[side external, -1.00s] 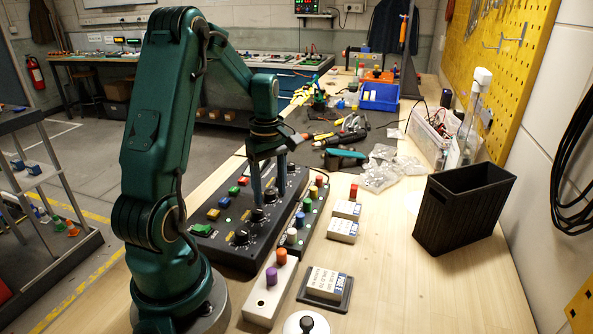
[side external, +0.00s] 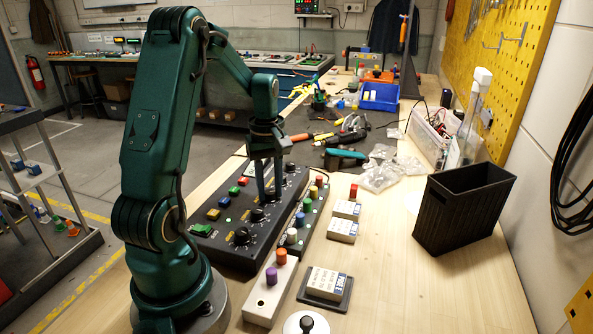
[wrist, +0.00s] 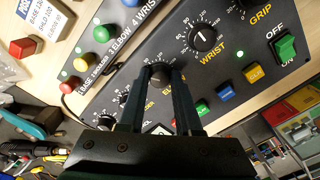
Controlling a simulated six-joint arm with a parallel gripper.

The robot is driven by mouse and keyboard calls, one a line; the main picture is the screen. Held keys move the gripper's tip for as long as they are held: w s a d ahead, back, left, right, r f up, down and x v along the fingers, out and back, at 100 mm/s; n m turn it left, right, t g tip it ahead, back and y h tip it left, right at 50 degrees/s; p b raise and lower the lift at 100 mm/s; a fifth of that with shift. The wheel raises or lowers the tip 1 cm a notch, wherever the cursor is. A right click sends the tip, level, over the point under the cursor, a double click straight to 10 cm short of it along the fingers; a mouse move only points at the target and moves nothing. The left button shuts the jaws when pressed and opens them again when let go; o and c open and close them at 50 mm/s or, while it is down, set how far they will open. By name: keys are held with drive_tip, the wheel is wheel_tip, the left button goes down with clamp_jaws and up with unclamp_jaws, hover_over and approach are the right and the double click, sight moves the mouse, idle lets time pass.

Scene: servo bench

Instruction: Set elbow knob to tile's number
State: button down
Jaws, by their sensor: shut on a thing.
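My gripper (wrist: 158,82) is shut on the elbow knob (wrist: 159,70), a small black knob on the dark control panel (wrist: 270,40). The fingers stand on either side of the knob and point down at the panel. Its pointer and part of its label are hidden by the fingers. In the side view my gripper (side external: 269,196) is down on the panel's knob row. A white printed tile (side external: 326,283) lies in a black tray (side external: 343,302) in front of the panel; its print is too small to read surely.
The wrist knob (wrist: 204,37) is beside the held knob. A strip of coloured buttons (side external: 300,219) runs along the panel. Loose white tiles (side external: 341,230) lie to its right, near a black bin (side external: 460,215). A white box with purple and orange knobs (side external: 262,305) stands in front.

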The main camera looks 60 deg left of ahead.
sight(270, 192)
drive_tip(key=m, duration=0.5)
drive_tip(key=shift+m, duration=0.4)
idle(0.3)
drive_tip(key=c, duration=0.6)
unclamp_jaws()
drive_tip(key=shift+r, duration=2.6)
